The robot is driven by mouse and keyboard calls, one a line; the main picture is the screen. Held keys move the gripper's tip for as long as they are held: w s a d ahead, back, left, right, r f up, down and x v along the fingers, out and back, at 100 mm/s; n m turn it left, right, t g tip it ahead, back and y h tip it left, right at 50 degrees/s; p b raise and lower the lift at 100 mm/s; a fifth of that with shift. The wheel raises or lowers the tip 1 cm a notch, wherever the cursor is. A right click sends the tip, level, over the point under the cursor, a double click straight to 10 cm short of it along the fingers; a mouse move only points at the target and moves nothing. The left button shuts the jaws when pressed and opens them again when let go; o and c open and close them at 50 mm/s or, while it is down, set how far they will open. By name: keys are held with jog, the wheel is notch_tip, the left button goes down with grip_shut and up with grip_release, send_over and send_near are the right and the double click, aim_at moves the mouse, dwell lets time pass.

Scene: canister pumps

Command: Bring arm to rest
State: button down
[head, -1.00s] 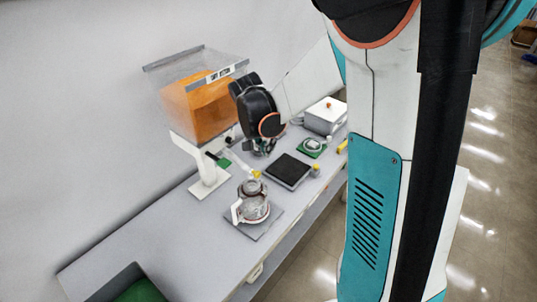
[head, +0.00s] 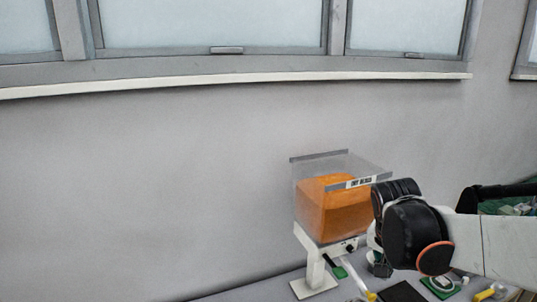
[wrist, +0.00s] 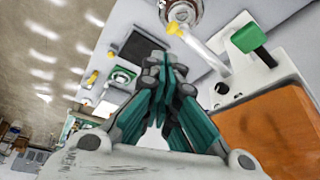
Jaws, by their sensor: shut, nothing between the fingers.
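My gripper shows in the wrist view (wrist: 165,75), its teal and grey fingers closed together at the tips with nothing between them. It hangs over the bench beside the dispenser. In the head view my black wrist covers most of it; only a part shows low, right of the dispenser (head: 335,210). A green-handled lever (wrist: 250,37) and a clear spout tube (wrist: 205,48) with a yellow tip are near the fingers.
A dark square pad (wrist: 143,50) and a small green board (wrist: 120,77) lie on the bench. A glass vessel (wrist: 183,10) is cut off at the wrist view's top. The wall (head: 150,190) stands behind the bench. A dark bin (head: 490,195) is at the far right.

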jog(key=s+a+f+n+t+y+b, duration=0.2)
jog(key=s+a+f+n+t+b, duration=0.2)
jog(key=s, duration=1)
jog(key=a+n+b, duration=0.3)
jog(key=a+n, duration=0.2)
jog(key=shift+s+f+y, duration=0.35)
jog(key=shift+y, duration=0.05)
